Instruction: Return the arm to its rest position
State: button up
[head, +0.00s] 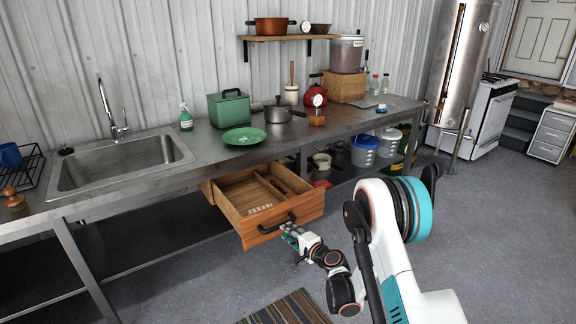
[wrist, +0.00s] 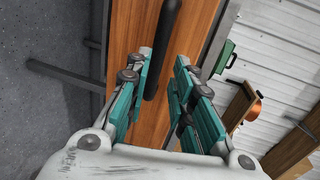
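My arm reaches from the lower right to the front of an open wooden drawer (head: 235,198) under the metal counter. My gripper (head: 289,231) is just in front of the drawer's dark bar handle (head: 277,224). In the wrist view, the two teal-padded fingers of my gripper (wrist: 164,62) stand apart. The dark handle (wrist: 164,40) shows in the gap between them, against the wooden drawer front (wrist: 127,40). I see no grip on the handle; whether a finger touches it I cannot tell.
The counter (head: 220,160) holds a sink (head: 122,163), a green box (head: 229,108), a green plate (head: 244,136) and pots. A lower shelf has buckets (head: 364,151). A striped mat (head: 287,308) lies below the drawer. Grey floor at right is open.

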jog(key=s+d+r+n+g+h, duration=0.1)
jog(key=s+r+n, duration=0.1)
jog(key=r, duration=0.6)
jog(key=s+d+r+n+g, duration=0.1)
jog(key=s+d+r+n, duration=0.1)
jog(key=r, duration=0.6)
jog(key=s+d+r+n+g+h, duration=0.15)
jog(key=s+d+r, duration=0.25)
jog(key=s+r, duration=0.65)
jog(key=s+d+n+h, duration=0.1)
jog(key=s+d, duration=0.3)
jog(key=s, duration=0.6)
jog(key=s+d+n+g+h, duration=0.1)
jog(key=s+d+n+h, duration=0.1)
jog(key=s, duration=0.8)
jog(key=s+d+n+g+h, duration=0.1)
jog(key=s+d+n+h, duration=0.1)
jog(key=s+d, duration=0.4)
jog(key=s+h, duration=0.1)
jog(key=s, duration=0.4)
jog(key=shift+r+n, duration=0.1)
jog(key=shift+n, duration=0.15)
